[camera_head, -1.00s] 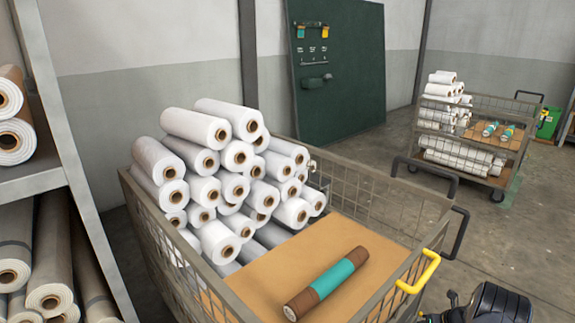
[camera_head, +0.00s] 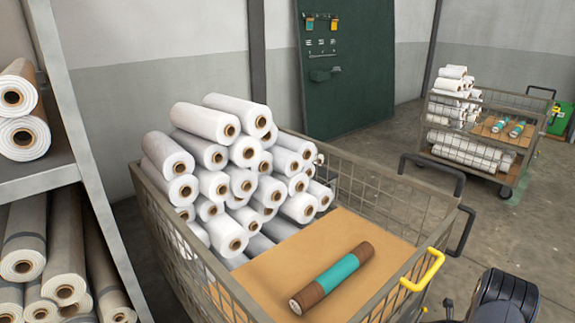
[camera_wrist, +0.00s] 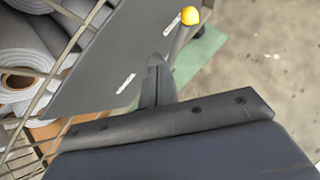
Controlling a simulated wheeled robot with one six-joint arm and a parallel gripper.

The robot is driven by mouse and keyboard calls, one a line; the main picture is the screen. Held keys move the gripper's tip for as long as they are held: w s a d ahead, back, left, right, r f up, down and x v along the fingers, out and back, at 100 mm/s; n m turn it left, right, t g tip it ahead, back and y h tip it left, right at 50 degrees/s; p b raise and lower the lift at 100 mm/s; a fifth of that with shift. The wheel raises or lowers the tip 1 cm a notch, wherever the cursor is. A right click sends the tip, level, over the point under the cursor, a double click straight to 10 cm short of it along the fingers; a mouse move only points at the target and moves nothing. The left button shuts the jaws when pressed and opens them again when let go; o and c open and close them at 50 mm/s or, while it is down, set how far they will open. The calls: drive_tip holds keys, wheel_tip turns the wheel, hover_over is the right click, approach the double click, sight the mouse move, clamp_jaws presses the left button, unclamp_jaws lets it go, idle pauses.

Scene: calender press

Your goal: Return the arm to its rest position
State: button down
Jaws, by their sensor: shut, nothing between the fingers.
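My gripper (camera_wrist: 155,66) shows in the wrist view as dark fingers closed together, with nothing held between them. It points at the side of the wire cart, with the floor to the right. In the head view a dark part of my arm (camera_head: 505,297) is at the bottom right, just right of the cart's yellow handle (camera_head: 424,271). The fingers cannot be made out there. A brown roll with a teal band (camera_head: 333,276) lies on the cardboard in the cart, apart from my arm.
The wire cart (camera_head: 372,191) holds a stack of white rolls (camera_head: 213,184). A shelf (camera_head: 62,172) with rolls stands at the left. A second cart (camera_head: 489,103) and a green board (camera_head: 347,65) are at the back. Open floor (camera_head: 540,225) lies to the right.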

drive_tip(key=shift+s+a+f+n+t+h+b, duration=0.4)
drive_tip(key=shift+s+a+t+h+b, duration=0.2)
drive_tip(key=shift+a+t, duration=0.15)
drive_tip(key=shift+s+a+f+n+t+h+b, duration=0.25)
drive_tip(key=shift+s+a+n+t+h+b, duration=0.15)
drive_tip(key=shift+s+a+t+h+b, duration=0.3)
drive_tip(key=shift+w+d+r, duration=0.1)
drive_tip(key=shift+w+d, duration=0.05)
